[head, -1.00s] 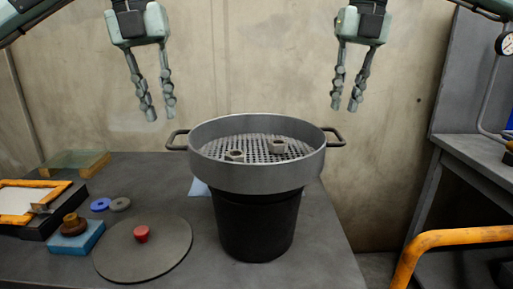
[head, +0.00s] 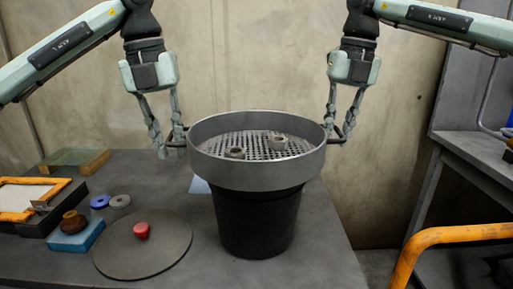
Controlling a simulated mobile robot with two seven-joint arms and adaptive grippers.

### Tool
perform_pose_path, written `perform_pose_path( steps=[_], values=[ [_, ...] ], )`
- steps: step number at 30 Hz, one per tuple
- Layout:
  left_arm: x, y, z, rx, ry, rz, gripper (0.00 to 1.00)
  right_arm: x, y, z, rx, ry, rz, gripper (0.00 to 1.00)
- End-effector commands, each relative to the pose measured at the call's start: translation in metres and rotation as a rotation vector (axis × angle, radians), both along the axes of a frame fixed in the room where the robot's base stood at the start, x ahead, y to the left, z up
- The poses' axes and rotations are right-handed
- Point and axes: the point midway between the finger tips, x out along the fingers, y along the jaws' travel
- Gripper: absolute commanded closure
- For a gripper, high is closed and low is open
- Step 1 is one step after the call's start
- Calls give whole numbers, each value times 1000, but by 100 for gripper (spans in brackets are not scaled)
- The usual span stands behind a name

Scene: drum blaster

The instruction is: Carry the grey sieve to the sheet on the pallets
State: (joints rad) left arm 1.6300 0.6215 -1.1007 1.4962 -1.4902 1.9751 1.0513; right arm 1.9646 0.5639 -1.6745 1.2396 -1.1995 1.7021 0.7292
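The grey sieve (head: 257,177) is a round metal pan with a perforated floor and two side handles. It sits level on a black bucket (head: 257,225) on the dark table, with two small nut-like pieces (head: 278,142) inside. My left gripper (head: 171,148) is at the left handle, its fingers pointing down and apart, one on each side of it. My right gripper (head: 338,136) is at the right handle in the same way, fingers apart. The handles are partly hidden by the fingers; contact is unclear. I cannot make out the sheet or the pallets.
On the table's left lie a round dark lid with a red knob (head: 142,231), a blue block (head: 76,238), small rings (head: 119,201), an orange frame (head: 20,198) and a glassy slab (head: 75,160). An orange rail (head: 460,236) and grey bench (head: 480,160) stand right.

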Motion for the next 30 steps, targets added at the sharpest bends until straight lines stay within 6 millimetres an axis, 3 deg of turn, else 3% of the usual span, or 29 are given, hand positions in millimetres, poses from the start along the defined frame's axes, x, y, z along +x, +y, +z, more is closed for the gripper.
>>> perform_pose_path(
  steps=[3,7,30],
  values=[
    [0,0,0,0,0,0,84,0,0,0,0,0,0,84],
    [0,0,0,0,0,0,100,0,0,0,0,0,0,100],
    [0,0,7,0,-1,-1,100,0,0,7,1,-2,0,100]
  ],
)
